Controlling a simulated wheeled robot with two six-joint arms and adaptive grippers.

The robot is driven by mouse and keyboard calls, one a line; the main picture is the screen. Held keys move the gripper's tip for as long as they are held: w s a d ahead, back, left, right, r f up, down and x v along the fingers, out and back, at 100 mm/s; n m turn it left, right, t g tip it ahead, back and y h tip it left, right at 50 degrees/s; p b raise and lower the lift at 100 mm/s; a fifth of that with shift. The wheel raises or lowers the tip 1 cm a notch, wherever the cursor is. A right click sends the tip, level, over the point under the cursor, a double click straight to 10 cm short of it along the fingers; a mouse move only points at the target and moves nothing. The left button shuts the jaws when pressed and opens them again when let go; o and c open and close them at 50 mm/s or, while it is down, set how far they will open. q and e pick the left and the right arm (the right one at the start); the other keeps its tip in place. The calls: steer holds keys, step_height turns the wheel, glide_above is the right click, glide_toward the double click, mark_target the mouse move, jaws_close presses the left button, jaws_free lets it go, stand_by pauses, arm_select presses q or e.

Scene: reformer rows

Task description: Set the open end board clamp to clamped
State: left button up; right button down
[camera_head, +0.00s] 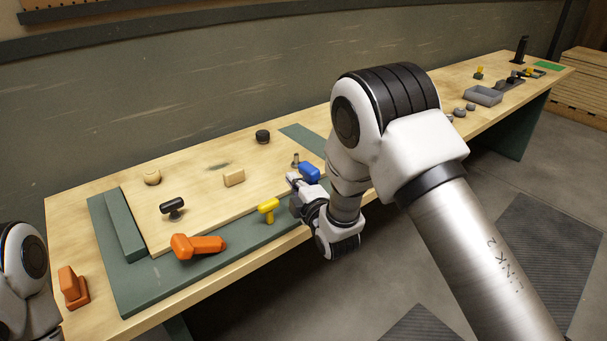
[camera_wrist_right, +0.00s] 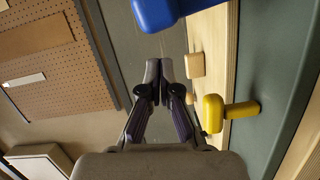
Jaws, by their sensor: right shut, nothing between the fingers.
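A wooden board (camera_head: 205,187) lies on a green base on the bench. An orange lever-like handle (camera_head: 199,246) lies along the board's near left edge. A blue handle (camera_head: 309,172) is at the board's right end; its near part shows in the right wrist view (camera_wrist_right: 158,12). I cannot tell for certain which one is the open end board clamp. My right gripper (camera_head: 292,179) is beside the blue handle, its fingers shut and empty in the right wrist view (camera_wrist_right: 159,72). The fingertips look apart from the blue handle. My left gripper is out of view.
A yellow T-shaped knob (camera_head: 268,207) stands near the right gripper. A black knob (camera_head: 172,208), a wooden block (camera_head: 234,177) and a round wooden piece (camera_head: 152,177) are on the board. Another orange handle (camera_head: 71,286) stands at the bench's left. A grey tray (camera_head: 484,96) is far right.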

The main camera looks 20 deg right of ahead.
mark_target(308, 167)
steer(key=d, duration=0.2)
steer(key=shift+w+d+f, duration=0.25)
steer(key=shift+w+d, duration=0.15)
steer(key=shift+d+r, duration=0.1)
steer(key=shift+d, duration=0.05)
steer(key=shift+w+d+r+m+g+p, duration=0.15)
steer(key=shift+w+d+r+m+g, duration=0.1)
steer(key=shift+d+m, duration=0.4)
steer(key=shift+w+d+r+m+g+p, duration=0.2)
steer(key=shift+d+m, duration=0.25)
steer(key=shift+m, duration=0.3)
steer(key=w+d+m, duration=0.1)
steer(key=d+m, duration=0.1)
steer(key=w+d+f+m+g+y+b, duration=0.1)
steer(key=d+m, duration=0.2)
steer(key=w+d+f+m+g+y, duration=0.1)
steer(key=d+m, duration=0.2)
steer(key=shift+d+f, duration=0.1)
steer(key=shift+f, duration=0.1)
steer(key=shift+d+f+b, duration=0.35)
steer(key=shift+b, duration=0.05)
